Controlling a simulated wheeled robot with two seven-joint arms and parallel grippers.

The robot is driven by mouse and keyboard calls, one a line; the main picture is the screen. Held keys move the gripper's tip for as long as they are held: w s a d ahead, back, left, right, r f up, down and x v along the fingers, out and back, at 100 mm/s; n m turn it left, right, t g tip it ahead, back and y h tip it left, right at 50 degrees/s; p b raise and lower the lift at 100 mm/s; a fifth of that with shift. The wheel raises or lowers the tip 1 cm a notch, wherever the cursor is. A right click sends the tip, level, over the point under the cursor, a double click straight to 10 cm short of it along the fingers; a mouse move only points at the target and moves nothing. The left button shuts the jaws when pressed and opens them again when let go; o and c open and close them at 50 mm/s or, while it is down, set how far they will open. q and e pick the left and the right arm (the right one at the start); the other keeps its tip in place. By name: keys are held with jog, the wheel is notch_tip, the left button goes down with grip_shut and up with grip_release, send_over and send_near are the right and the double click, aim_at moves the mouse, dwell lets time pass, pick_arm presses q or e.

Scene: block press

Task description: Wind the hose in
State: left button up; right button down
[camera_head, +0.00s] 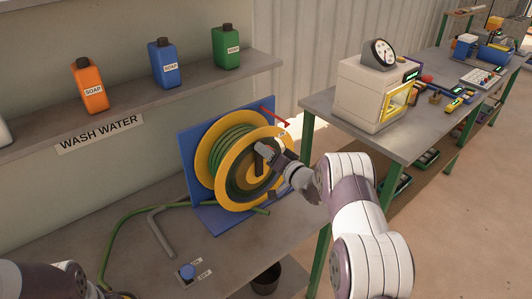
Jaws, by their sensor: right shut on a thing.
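The hose reel (203,160) has yellow side discs and stands on a blue frame (187,150) on the bench. Green hose (232,143) is wound on its drum. A loose length of green hose (118,226) runs left across the bench and down to the bottom edge. My right gripper (266,153) is at the front of the reel, shut on a part there, seemingly the crank handle, which the fingers hide. My left arm comes in at the bottom left. Its gripper is low at the frame's edge, near the hose, and its fingers cannot be made out clearly.
A blue knob (187,271) with ON and OFF labels and a grey bent pipe (161,232) are on the bench. A red lever (274,115) sticks out by the reel. Soap bottles (164,63) stand on the shelf. A white machine (371,92) stands on the right table.

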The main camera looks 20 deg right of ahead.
jog(key=c, duration=0.7)
grip_release()
jog(key=shift+o, duration=0.2)
jog(key=shift+d, duration=0.1)
jog(key=shift+s+d+f, duration=0.1)
jog(key=shift+s+d, duration=0.05)
jog(key=shift+s, duration=0.3)
jog(key=b+v, duration=0.3)
jog(key=v, duration=0.8)
jog(key=shift+s, duration=0.35)
jog(key=shift+d, duration=0.1)
